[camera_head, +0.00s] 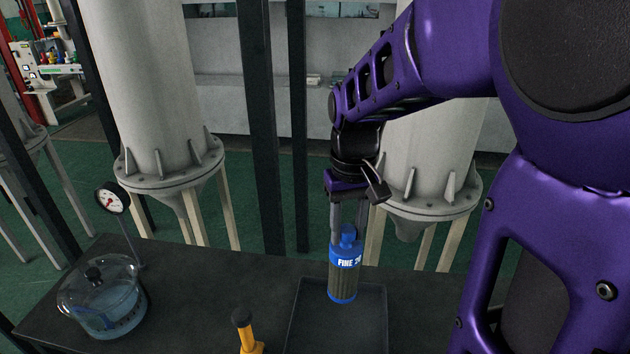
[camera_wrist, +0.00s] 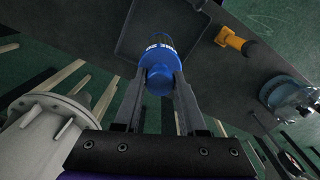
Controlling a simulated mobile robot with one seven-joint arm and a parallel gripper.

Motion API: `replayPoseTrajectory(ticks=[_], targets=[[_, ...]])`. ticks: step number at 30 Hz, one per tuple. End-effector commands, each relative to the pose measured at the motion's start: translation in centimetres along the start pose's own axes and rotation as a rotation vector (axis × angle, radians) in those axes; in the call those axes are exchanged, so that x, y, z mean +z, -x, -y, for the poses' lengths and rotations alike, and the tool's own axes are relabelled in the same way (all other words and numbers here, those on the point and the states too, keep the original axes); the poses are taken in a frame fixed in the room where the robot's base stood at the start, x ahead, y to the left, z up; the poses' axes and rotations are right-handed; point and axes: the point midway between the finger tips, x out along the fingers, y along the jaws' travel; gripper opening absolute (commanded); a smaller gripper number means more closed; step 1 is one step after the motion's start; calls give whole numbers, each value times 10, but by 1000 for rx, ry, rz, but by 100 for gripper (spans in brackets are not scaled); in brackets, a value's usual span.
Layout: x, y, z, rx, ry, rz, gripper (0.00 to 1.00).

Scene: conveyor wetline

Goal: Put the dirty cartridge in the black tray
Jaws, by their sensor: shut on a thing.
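The cartridge (camera_head: 343,283) is a blue-capped cylinder with a brownish ribbed body and a label reading "FINE". My gripper (camera_head: 348,225) is shut on its blue top and holds it upright. In the wrist view the cartridge (camera_wrist: 158,50) sits between the two fingers of my gripper (camera_wrist: 160,85). The black tray (camera_head: 372,325) is a shallow dark tray on the dark table; it also shows in the wrist view (camera_wrist: 135,35). In the head view the cartridge overlaps the tray's back part. I cannot tell whether its bottom touches the tray floor.
The dark table (camera_head: 190,285) bears a glass bowl of bluish liquid (camera_head: 103,298) at the left, with a gauge (camera_head: 112,198) behind it. A yellow tool with a black knob (camera_head: 245,332) stands left of the tray. Large grey vessels (camera_head: 150,90) and dark posts stand behind the table.

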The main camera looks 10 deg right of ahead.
Motion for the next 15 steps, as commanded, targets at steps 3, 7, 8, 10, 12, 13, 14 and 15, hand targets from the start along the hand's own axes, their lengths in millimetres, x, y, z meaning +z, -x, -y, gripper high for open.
replayPoseTrajectory(ticks=[3, 7, 8, 10, 12, 13, 14, 15], targets=[[0, -18, 0, 0, 0, 1, 0], [0, -34, 0, 0, 0, 2, 0], [0, -38, 0, 0, 0, 1, 0], [0, -46, 0, 0, 0, 1, 0], [0, -54, 0, 0, 0, 2, 0], [0, -58, 0, 0, 0, 2, 0], [0, -62, 0, 0, 0, 2, 0], [0, -67, 0, 0, 0, 1, 0]])
